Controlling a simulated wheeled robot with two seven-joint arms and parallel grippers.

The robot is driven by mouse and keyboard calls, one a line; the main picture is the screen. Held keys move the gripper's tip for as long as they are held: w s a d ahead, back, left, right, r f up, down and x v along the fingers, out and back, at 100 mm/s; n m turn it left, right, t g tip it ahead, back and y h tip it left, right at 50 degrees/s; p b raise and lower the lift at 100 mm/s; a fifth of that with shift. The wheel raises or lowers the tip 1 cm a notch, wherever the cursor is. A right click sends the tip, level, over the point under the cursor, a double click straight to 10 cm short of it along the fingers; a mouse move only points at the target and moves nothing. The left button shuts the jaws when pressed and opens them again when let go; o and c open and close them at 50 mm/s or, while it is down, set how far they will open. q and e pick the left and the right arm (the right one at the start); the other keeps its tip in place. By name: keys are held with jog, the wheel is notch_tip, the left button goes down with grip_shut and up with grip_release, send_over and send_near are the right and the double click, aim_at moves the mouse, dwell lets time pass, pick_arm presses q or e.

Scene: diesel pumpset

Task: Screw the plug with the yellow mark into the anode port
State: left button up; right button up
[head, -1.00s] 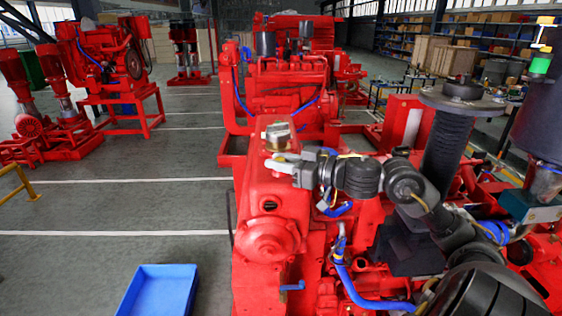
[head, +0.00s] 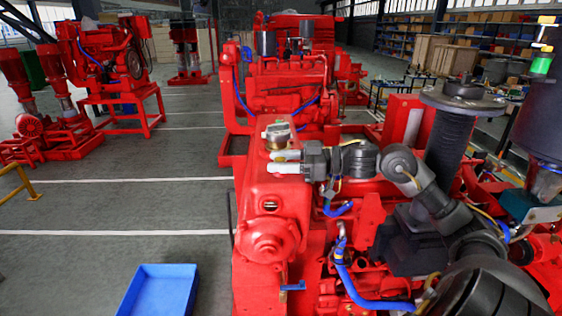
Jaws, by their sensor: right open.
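My right gripper (head: 274,162) is above the top of the red engine housing (head: 272,185), its two pale fingers pointing left and apart, with nothing clearly seen between them. The silver cap (head: 277,135) stands on the housing just behind the fingers in the picture. A round opening (head: 269,206) shows in the front of the housing, below the gripper; a small pale bit shows in it, too small to name. I cannot make out a plug with a yellow mark, nor tell which opening is the anode port. My left gripper is not in view.
A blue bin (head: 131,297) stands at the lower left; the part in view looks empty. Blue hoses (head: 352,285) and a dark ribbed column (head: 446,148) crowd the engine's right side. Another red engine (head: 285,85) stands behind. The floor on the left is mostly clear.

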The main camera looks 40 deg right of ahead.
jog(key=shift+n+g+y, duration=0.7)
jog(key=shift+n+g, duration=0.1)
jog(key=shift+g, duration=0.2)
grip_shut()
jog(key=shift+a+m+t+h, duration=0.1)
jog(key=shift+m+t+h, duration=0.9)
jog(key=shift+t, duration=0.2)
jog(key=m+t+h, duration=0.3)
jog(key=m+h, duration=0.1)
jog(key=h, duration=0.1)
